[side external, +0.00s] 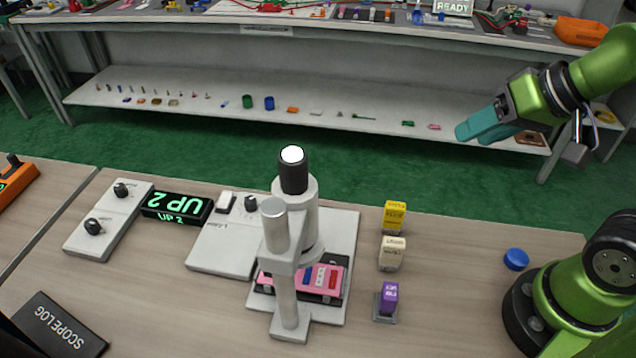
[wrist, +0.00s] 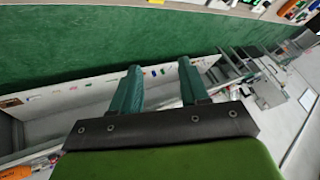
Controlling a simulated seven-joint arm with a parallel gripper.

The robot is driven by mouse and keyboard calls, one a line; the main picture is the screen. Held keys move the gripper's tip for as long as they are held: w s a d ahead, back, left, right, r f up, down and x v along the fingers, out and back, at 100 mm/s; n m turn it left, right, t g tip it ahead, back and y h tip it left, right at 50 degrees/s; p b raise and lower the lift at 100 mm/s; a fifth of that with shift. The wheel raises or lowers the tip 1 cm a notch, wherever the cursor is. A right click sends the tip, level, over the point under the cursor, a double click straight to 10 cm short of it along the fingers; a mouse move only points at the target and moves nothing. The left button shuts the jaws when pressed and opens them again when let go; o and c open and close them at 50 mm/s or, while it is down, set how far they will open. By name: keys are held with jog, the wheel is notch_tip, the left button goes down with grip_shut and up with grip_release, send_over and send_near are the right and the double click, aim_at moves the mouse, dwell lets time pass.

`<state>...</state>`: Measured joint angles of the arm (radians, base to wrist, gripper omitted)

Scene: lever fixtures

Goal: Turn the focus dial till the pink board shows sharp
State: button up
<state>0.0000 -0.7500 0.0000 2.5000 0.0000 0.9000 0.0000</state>
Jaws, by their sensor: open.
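The pink board (side external: 325,279) lies on the dark stage under a grey microscope (side external: 292,225); the microscope's post hides part of it. A white panel (side external: 108,218) at the left carries two black knobs, an upper one (side external: 121,190) and a lower one (side external: 94,227). A third black knob (side external: 251,202) sits on another white panel beside the microscope. I cannot read which knob is the focus dial. A black display (side external: 177,208) shows green "UP 2" text. My gripper (side external: 464,131) is raised at the upper right, far from all the knobs. Its teal fingers stand apart and empty in the wrist view (wrist: 159,68).
Yellow (side external: 395,217), cream (side external: 392,254) and purple (side external: 389,298) blocks stand right of the microscope. A blue cap (side external: 516,259) lies farther right. A black "SCOPE LOG" book (side external: 58,325) lies at the front left. A cluttered bench with a lower shelf (side external: 300,105) stands behind.

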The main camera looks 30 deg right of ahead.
jog(key=shift+o, duration=0.4)
jog(key=shift+o, duration=0.2)
jog(key=shift+a+f, duration=0.1)
jog(key=shift+f, duration=0.1)
jog(key=n+g+y, duration=0.2)
jog(key=n+g, duration=0.3)
jog(key=n, duration=1.1)
send_over(248, 199)
jog(key=s+d, duration=0.3)
jog(key=d, duration=0.3)
notch_tip(248, 199, down, 6)
jog(key=x, duration=1.6)
jog(key=shift+s+f, duration=0.1)
jog(key=shift+s, duration=0.05)
